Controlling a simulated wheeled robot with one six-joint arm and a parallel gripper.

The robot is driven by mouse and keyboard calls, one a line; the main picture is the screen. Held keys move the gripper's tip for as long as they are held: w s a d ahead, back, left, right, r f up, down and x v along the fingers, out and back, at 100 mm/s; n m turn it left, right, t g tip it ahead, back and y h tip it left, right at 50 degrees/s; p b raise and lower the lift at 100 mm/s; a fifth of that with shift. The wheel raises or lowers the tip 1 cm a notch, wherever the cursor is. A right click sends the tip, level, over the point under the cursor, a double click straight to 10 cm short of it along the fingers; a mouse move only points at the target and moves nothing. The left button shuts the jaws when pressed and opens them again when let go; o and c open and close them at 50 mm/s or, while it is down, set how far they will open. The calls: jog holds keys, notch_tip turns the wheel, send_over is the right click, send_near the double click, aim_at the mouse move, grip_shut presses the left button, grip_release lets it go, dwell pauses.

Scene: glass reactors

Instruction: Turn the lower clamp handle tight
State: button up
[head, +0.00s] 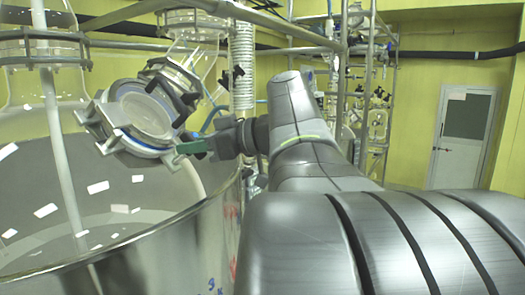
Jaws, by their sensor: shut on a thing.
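A round glass port with a metal flange and a clear lid (142,112) sits on the left, on the large glass reactor. My gripper (194,146) reaches in from the right to the lower right edge of the flange. It is shut on the lower clamp handle, which is mostly hidden by the jaws. A green piece (188,148) shows at the jaw tips against the flange. How tight the clamp is cannot be told.
The big glass vessel with a metal rim (150,240) fills the lower left. A white corrugated hose (243,65) hangs just behind my gripper. Metal frame pipes (345,80) stand behind my arm. A grey door (463,135) is at the far right.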

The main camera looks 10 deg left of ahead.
jog(key=shift+m+t, duration=0.3)
jog(key=shift+m, duration=0.2)
jog(key=o, duration=0.7)
jog(key=shift+o, duration=0.2)
jog(key=b+v, duration=0.3)
jog(key=v, duration=1.1)
jog(key=shift+a, duration=0.25)
jog(key=shift+p+x, duration=1.35)
jog(key=shift+x, duration=5.35)
